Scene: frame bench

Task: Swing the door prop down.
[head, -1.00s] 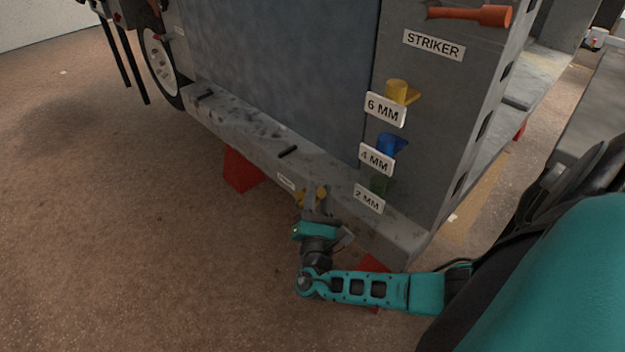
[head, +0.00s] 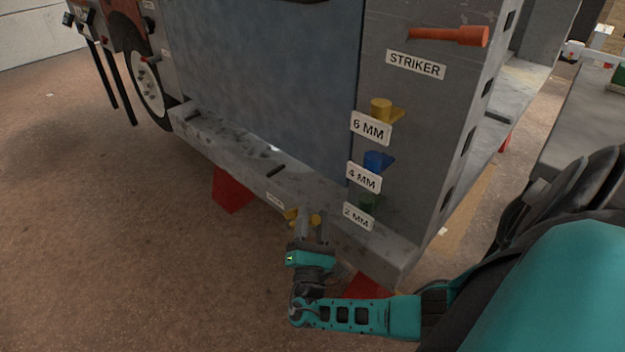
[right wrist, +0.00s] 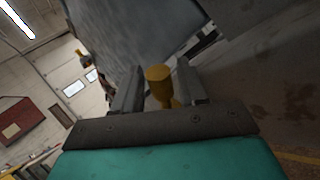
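The door prop appears to be the yellow piece (head: 290,213) low on the grey frame's bottom rail, with a yellow knob (head: 315,220) beside a small white label too small to read. My right gripper (head: 313,228) is at this piece, its two fingers apart. In the right wrist view, the yellow knob (right wrist: 158,75) stands between the fingers, with a gap showing on its left; contact on its right cannot be told. The large blue-grey door panel (head: 265,80) stands upright above the rail. My left gripper is not in view.
The frame's right post (head: 415,120) carries yellow, blue and green pegs labelled 6 MM, 4 MM and 2 MM, and an orange handle (head: 450,36) above the STRIKER label. Red supports (head: 232,192) stand under the rail. The floor at left is clear.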

